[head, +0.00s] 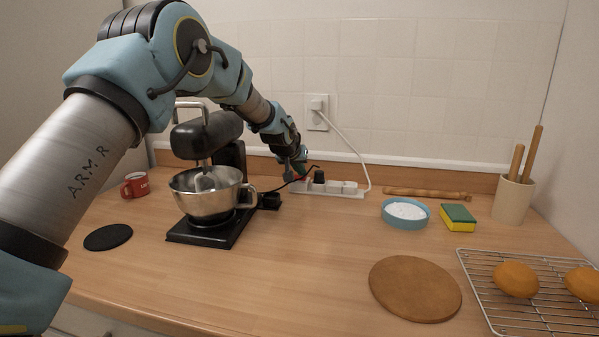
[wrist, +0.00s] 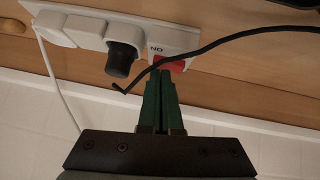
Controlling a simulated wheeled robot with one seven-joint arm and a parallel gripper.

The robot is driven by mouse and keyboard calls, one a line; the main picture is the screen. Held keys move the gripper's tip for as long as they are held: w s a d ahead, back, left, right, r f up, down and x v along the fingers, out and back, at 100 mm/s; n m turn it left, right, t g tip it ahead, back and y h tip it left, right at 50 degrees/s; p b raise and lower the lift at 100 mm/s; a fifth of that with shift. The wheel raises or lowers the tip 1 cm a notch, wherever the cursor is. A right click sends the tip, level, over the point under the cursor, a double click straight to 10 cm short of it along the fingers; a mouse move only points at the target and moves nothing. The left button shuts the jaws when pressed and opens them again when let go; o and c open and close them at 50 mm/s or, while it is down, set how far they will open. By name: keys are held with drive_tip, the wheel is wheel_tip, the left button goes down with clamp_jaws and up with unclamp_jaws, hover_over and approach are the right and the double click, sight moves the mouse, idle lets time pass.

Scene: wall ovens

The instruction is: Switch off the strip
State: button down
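The white power strip (head: 345,193) lies on the counter near the back wall, and it also shows at the top of the wrist view (wrist: 90,31). Its red switch (wrist: 172,65) is at one end, beside a label that reads ON upside down. My gripper (wrist: 161,74) has its two green fingers together with nothing between them. The fingertips are at or just beside the red switch; I cannot tell whether they touch it. In the head view my gripper (head: 298,173) is over the strip's left end and hides part of it. A thin black cable (wrist: 220,42) crosses by the switch and partly covers it.
A black plug (wrist: 122,58) and white plugs (head: 342,187) sit in the strip. A stand mixer (head: 205,230) with a steel bowl is left of it. A rolling pin (head: 425,194), blue bowl (head: 387,220) and sponge (head: 458,217) are to the right.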

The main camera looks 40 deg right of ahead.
drive_tip(key=shift+s+d+f+m+t+y+b, duration=0.15)
drive_tip(key=shift+s+f+m+t+y+b, duration=0.2)
drive_tip(key=shift+f+b, duration=0.2)
drive_tip(key=shift+w, duration=0.1)
drive_tip(key=shift+a, duration=0.2)
drive_tip(key=shift+w+a+f, duration=0.15)
drive_tip(key=shift+w+a, duration=0.35)
drive_tip(key=shift+w, duration=0.3)
wheel_tip(320, 180, up, 6)
drive_tip(key=p, duration=0.2)
drive_tip(key=shift+d+f+p, duration=0.1)
drive_tip(key=shift+p, duration=0.25)
drive_tip(key=b+v, duration=0.4)
drive_tip(key=v, duration=0.5)
drive_tip(key=shift+s, duration=0.45)
